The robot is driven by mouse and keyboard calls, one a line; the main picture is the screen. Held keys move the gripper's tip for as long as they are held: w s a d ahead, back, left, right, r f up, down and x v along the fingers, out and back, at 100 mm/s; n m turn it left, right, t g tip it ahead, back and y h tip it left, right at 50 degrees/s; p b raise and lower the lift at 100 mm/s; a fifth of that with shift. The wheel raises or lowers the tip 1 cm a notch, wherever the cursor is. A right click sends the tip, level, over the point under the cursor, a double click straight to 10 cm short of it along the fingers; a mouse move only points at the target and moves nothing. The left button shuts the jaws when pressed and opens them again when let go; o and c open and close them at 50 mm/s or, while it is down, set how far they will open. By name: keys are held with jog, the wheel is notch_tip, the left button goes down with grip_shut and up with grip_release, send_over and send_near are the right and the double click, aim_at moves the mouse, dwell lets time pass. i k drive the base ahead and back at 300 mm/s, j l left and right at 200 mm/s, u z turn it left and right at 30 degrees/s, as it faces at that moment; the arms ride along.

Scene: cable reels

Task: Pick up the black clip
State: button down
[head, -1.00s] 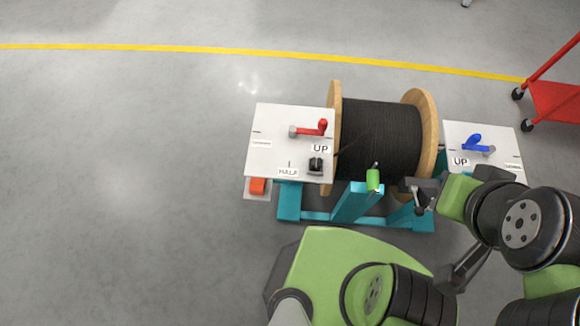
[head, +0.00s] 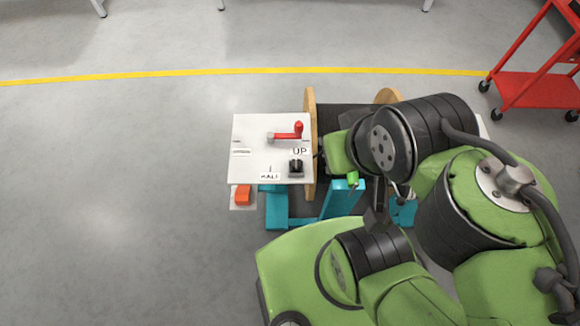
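The black clip (head: 296,166) stands on the front right part of the white panel (head: 250,160), just below the "UP" label. My gripper (head: 321,152) is just right of the clip, by the reel's left wooden flange. Most of it is hidden behind my green and black wrist, so I cannot see its fingers clearly or whether they are open. The clip appears free of the gripper.
The reel's wooden flange (head: 309,120) rises beside the panel. A red cart (head: 535,88) stands at the right; floor to the left is clear.

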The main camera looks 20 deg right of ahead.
aim_at(296, 166)
jog(key=j+u, duration=0.2)
jog(key=u, duration=0.15)
jog(key=j+u, duration=0.15)
jog(key=u, duration=0.25)
jog(key=i+j+u, duration=0.1)
jog(key=u, duration=0.25)
